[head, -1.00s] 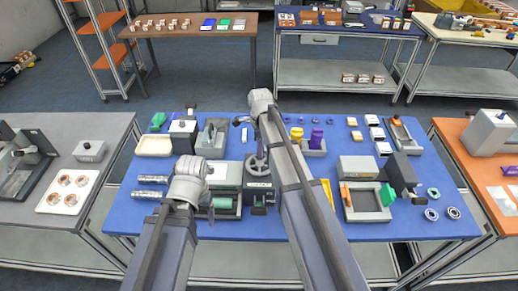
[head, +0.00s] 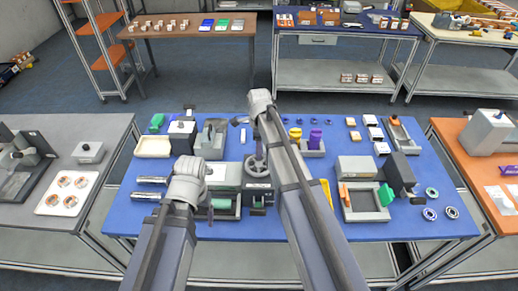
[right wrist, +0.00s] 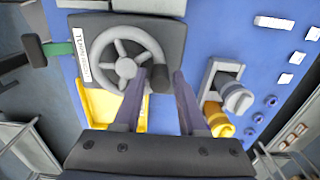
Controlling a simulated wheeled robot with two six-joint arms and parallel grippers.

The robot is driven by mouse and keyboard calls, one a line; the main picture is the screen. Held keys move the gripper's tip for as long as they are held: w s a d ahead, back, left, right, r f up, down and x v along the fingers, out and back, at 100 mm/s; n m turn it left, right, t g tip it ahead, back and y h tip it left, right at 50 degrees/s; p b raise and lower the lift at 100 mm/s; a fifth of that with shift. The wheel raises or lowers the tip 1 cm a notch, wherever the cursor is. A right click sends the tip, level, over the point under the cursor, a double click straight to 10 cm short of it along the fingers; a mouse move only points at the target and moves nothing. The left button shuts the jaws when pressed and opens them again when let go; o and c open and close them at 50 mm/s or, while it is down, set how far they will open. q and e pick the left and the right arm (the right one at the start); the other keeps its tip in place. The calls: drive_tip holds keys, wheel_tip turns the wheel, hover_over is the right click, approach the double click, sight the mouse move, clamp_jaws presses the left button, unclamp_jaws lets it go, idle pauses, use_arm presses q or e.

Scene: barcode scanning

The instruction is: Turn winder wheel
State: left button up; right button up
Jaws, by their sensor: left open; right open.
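The grey spoked winder wheel (head: 256,166) sits on a dark box with a white label near the middle of the blue table. It shows large in the right wrist view (right wrist: 127,60), with a dark handle (right wrist: 161,78) at its rim. My right gripper (right wrist: 158,100) is open, its two dark fingers on either side of the handle's end; contact cannot be told. In the head view my right arm hides this gripper.
A yellow piece (right wrist: 100,103) lies beside the wheel's box. A grey holder with yellow and purple parts (head: 312,144) stands behind and to the right. Other devices and small parts crowd the blue table (head: 290,230), whose front strip is partly bare.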

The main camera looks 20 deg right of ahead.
wheel_tip(320, 180, up, 8)
drive_tip(key=p, duration=0.7)
drive_tip(key=shift+f, duration=0.25)
drive_tip(key=shift+f, duration=0.1)
